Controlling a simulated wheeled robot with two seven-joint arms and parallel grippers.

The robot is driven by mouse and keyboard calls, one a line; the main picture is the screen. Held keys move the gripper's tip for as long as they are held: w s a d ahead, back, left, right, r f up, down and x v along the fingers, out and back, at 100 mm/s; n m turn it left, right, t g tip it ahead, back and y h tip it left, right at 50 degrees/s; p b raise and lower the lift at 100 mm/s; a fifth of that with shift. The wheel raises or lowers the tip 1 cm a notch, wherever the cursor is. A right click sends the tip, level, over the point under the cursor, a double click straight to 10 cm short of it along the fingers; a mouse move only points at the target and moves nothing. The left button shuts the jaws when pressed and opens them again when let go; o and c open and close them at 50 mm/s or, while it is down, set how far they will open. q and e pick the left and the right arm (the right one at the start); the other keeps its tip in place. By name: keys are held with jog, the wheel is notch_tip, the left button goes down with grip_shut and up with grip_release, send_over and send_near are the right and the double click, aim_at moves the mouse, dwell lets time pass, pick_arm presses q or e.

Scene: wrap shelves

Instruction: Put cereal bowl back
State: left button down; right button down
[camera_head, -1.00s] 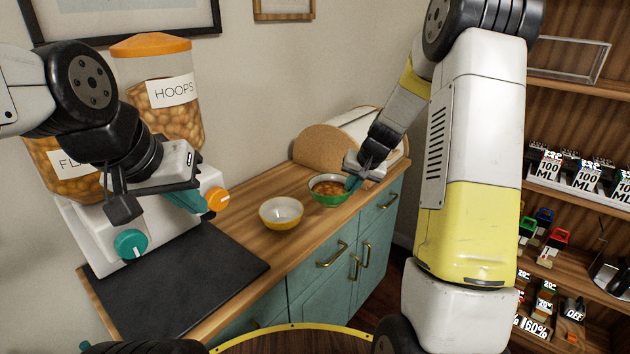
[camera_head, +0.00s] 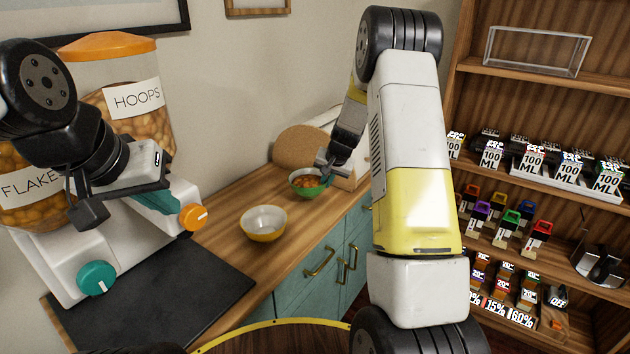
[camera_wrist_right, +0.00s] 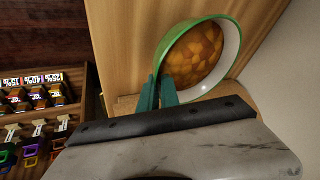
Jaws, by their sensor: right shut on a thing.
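The green bowl (camera_head: 300,191) holds orange-brown cereal and is over the back part of the wooden counter. My right gripper (camera_head: 326,177) is shut on its rim, on the bowl's right side. In the right wrist view, the teal fingers (camera_wrist_right: 160,92) pinch the rim of the green bowl (camera_wrist_right: 234,42), with cereal inside. I cannot tell whether the bowl touches the counter. A yellow bowl (camera_head: 264,236), white inside and seemingly empty, stands nearer on the counter. My left gripper (camera_head: 150,200) is in front of the cereal dispensers; its finger gap is unclear.
The dispensers, labelled HOOPS (camera_head: 137,99) and FLAKES (camera_head: 30,186), stand at the left behind a black mat (camera_head: 150,305). A bread box (camera_head: 302,143) is behind the green bowl. The wooden counter (camera_head: 225,205) has bare space around the yellow bowl. Stocked shelves (camera_head: 530,75) stand at right.

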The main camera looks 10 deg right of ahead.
jog(key=shift+f, duration=1.15)
jog(key=c, duration=1.6)
grip_release()
jog(key=s+a+r+n+y, duration=0.1)
jog(key=s+a+r, duration=0.1)
jog(key=s+r, duration=0.9)
jog(key=s+a+r+n, duration=0.1)
jog(key=s+a+r, duration=0.1)
jog(key=s+r, duration=0.9)
jog(key=s+r+n, duration=0.1)
jog(key=s, duration=0.5)
jog(key=s+a+r+n, duration=0.1)
jog(key=s+r, duration=0.1)
jog(key=s, duration=0.3)
jog(key=s+a+r+n, duration=0.1)
jog(key=s, duration=0.5)
jog(key=shift+s+r+n+t, duration=0.2)
jog(key=shift+s+n+t, duration=0.1)
jog(key=shift+t, duration=0.1)
